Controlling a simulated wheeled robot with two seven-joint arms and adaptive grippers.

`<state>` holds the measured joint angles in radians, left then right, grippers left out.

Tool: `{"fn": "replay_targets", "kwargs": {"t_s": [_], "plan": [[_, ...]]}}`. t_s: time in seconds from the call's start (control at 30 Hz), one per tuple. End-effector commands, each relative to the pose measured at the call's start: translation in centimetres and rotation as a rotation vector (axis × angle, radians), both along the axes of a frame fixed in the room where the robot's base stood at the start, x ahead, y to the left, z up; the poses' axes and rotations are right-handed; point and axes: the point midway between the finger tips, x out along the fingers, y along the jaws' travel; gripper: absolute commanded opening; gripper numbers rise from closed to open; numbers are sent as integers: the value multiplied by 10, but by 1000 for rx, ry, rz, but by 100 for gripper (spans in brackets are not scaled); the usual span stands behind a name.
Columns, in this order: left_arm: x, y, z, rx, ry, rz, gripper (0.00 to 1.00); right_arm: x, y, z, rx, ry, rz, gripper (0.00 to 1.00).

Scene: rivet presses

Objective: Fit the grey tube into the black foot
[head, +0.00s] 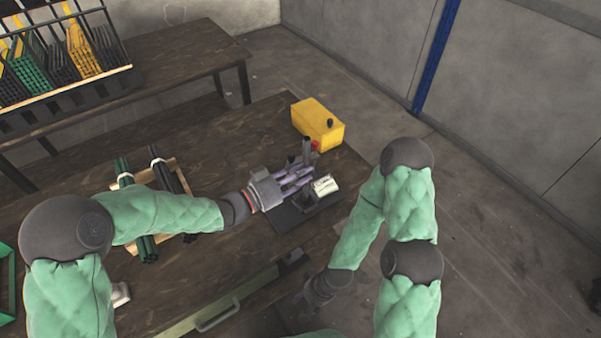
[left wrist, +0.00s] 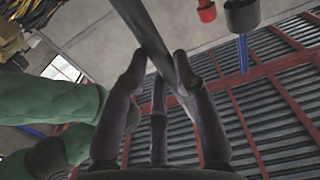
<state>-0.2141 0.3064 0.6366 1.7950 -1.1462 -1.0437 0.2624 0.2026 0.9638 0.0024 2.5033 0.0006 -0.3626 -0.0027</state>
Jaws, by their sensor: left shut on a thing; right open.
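My left gripper (head: 298,177) is shut on the grey tube (head: 307,150) above a black base plate at the right end of the table. The tube's upper part stands up past the fingers. In the left wrist view, the tube (left wrist: 150,38) runs slantwise between the dark fingers (left wrist: 168,75). A small dark block (head: 306,199) lies below the gripper on the plate; I cannot tell whether it is the black foot. The tube's lower end is hidden, so its contact with a foot cannot be seen. My right gripper (head: 305,300) is open, low near the table's front edge.
A white labelled block (head: 325,185) sits on the plate. Green tubes (head: 136,200) and black tubes (head: 170,175) lie in a wooden rack at left. The table between is clear.

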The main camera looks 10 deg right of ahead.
Motion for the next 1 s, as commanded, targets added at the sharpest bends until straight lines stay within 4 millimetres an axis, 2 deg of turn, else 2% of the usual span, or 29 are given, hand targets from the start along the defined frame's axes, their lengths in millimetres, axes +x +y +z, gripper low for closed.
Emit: {"fn": "replay_targets", "kwargs": {"t_s": [0.77, 0.8, 0.87, 0.9, 1.0], "plan": [[0, 0, -17, 0, 0, 0, 0, 0, 0, -12, 0, 0, 0, 57], [0, 0, -17, 0, -1, 0, 33, 0, 0, -12, 0, 0, 0, 57], [0, 0, -17, 0, -1, 0, 50, 0, 0, -12, 0, 0, 0, 57], [0, 0, -17, 0, -1, 0, 55, 0, 0, -11, 0, 0, 0, 57], [0, 0, -16, 0, -1, 0, 55, 0, 0, -11, 0, 0, 0, 57]]}}
